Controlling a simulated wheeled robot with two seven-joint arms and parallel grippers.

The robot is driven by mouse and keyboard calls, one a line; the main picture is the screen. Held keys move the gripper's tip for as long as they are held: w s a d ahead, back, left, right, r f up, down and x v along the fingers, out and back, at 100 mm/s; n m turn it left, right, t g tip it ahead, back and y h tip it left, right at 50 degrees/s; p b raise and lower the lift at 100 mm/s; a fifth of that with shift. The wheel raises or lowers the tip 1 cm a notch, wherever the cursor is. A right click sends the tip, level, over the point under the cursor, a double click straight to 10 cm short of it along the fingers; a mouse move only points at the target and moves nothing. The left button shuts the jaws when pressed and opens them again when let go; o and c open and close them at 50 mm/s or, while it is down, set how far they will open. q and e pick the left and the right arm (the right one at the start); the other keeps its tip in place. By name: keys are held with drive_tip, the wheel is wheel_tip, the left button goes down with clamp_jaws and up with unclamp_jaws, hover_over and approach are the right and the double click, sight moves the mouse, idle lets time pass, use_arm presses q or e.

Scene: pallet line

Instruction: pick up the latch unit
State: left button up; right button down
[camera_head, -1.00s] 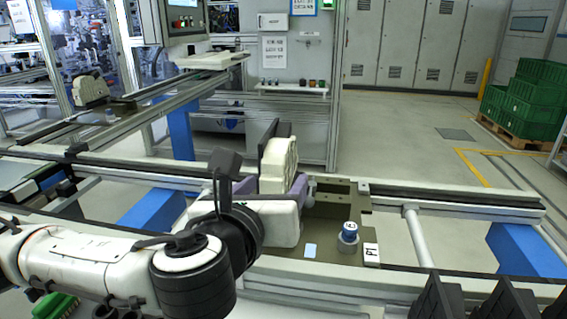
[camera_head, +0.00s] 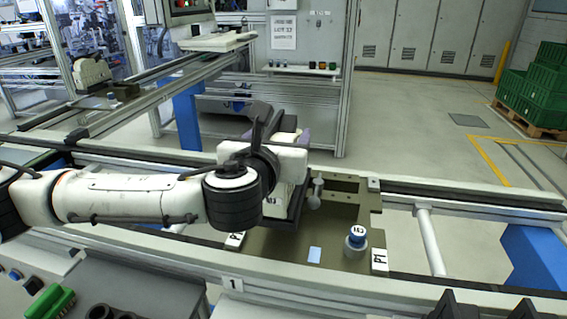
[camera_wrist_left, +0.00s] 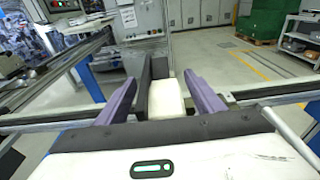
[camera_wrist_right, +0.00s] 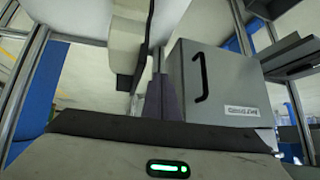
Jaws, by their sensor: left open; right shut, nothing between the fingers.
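The latch unit, a cream block (camera_head: 276,207) with a dark plate along its side, stands on the olive pallet plate (camera_head: 270,245) in the head view, largely hidden by my left gripper (camera_head: 292,140). In the left wrist view the cream block (camera_wrist_left: 167,98) shows between the two purple fingers of my left gripper (camera_wrist_left: 162,97), which are open with one on either side. I cannot tell whether a finger touches it. My right gripper (camera_wrist_right: 163,98) is shut and empty in the right wrist view; it is out of the head view.
Conveyor rails (camera_head: 470,195) run across. A grey box with a black handle (camera_wrist_right: 215,80) is near my right gripper. Green crates (camera_head: 540,90) stand far right.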

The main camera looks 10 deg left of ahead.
use_arm(q)
drive_tip(key=shift+w+f, duration=0.15)
drive_tip(key=shift+w, duration=0.65)
clamp_jaws()
